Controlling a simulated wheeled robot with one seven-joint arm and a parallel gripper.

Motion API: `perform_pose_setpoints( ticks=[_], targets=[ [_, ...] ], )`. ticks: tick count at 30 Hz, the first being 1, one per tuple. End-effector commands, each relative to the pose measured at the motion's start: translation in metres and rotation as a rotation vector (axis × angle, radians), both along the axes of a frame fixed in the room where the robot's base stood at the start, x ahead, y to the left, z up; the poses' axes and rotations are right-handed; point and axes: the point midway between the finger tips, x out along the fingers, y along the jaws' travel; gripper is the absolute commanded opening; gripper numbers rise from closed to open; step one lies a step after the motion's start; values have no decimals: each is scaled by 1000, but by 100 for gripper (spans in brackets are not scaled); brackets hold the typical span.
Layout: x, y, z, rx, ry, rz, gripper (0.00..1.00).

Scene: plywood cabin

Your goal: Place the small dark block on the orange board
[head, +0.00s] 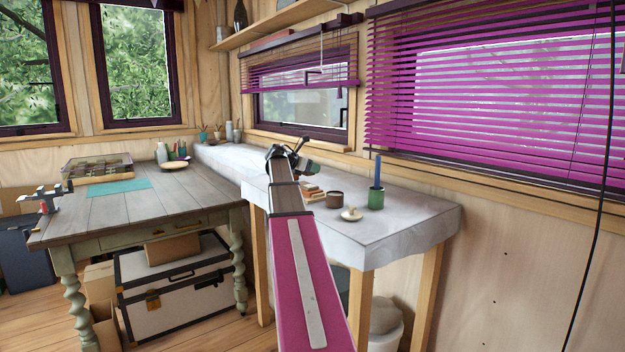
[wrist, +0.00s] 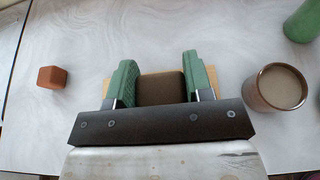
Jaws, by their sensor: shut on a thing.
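My gripper (wrist: 160,75) has its green fingers shut on the small dark block (wrist: 160,89), one finger on each side. A tan-orange board (wrist: 214,78) lies beneath the block and fingers in the wrist view. Only its edges show around them, and I cannot tell whether the block touches it. In the head view my gripper (head: 302,163) is over the pale counter, and orange-brown pieces (head: 313,193) show just below it. My own arm hides part of that spot, and the block cannot be made out there.
A reddish-brown cube (wrist: 52,77) lies left of my gripper. A brown cup (wrist: 276,88) stands close on the right, with a green cup (wrist: 303,20) beyond. In the head view a small pale lidded dish (head: 351,214) sits near the front of the counter (head: 400,228).

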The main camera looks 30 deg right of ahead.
Motion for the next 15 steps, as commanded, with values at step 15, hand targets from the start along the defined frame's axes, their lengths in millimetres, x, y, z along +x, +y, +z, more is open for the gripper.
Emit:
perform_pose_setpoints(
  ticks=[15],
  targets=[
    [-2, -5, -44, 1, 0, 1, 20]
  ],
)
